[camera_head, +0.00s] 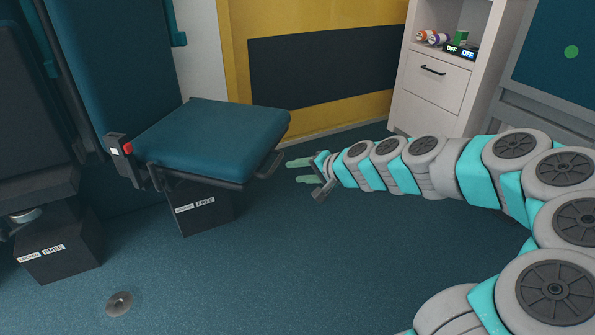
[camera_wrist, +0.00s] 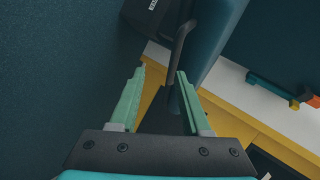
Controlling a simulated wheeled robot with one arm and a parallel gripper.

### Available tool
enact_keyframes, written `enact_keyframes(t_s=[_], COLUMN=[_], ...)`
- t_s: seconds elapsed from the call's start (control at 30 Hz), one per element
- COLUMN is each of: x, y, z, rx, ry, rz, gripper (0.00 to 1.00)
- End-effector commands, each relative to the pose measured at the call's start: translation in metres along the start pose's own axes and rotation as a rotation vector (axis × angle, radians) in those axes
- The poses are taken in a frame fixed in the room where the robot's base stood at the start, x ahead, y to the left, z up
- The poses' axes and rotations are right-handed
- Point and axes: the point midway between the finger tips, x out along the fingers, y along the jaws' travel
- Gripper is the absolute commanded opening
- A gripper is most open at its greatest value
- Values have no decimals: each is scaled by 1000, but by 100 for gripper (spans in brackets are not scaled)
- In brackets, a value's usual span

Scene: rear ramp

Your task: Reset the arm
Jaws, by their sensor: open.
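My gripper (camera_head: 303,171) is at the end of my arm, which reaches in from the right in the head view. Its two green fingers are apart, with nothing held between them. They point left toward the teal seat (camera_head: 215,135), a short way off its metal side bar. In the wrist view my gripper (camera_wrist: 158,90) also shows open. The dark seat bar (camera_wrist: 180,48) and the teal seat edge (camera_wrist: 215,35) lie beyond the fingertips. I cannot tell the exact gap to the bar.
A black box (camera_head: 205,207) is under the seat, and another black box (camera_head: 60,245) stands at left. A white cabinet (camera_head: 430,90) with a drawer and small items stands at the back. A yellow panel (camera_head: 240,50) lines the wall. The blue floor (camera_head: 260,270) in front is clear.

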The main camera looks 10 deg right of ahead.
Motion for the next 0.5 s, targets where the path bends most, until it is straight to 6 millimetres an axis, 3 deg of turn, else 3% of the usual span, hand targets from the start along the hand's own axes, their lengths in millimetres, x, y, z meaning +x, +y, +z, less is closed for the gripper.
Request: enact_keyframes(t_s=[0.17, 0.27, 0.37, 0.5], x=[0, -3, -12, -42], y=[0, -6, -18, -21], z=[1, 12, 45, 119], rx=[-2, -31, -116, -300], ry=[-1, -27, -99, -269], rz=[0, 7, 32, 130], gripper=[47, 47, 47, 47])
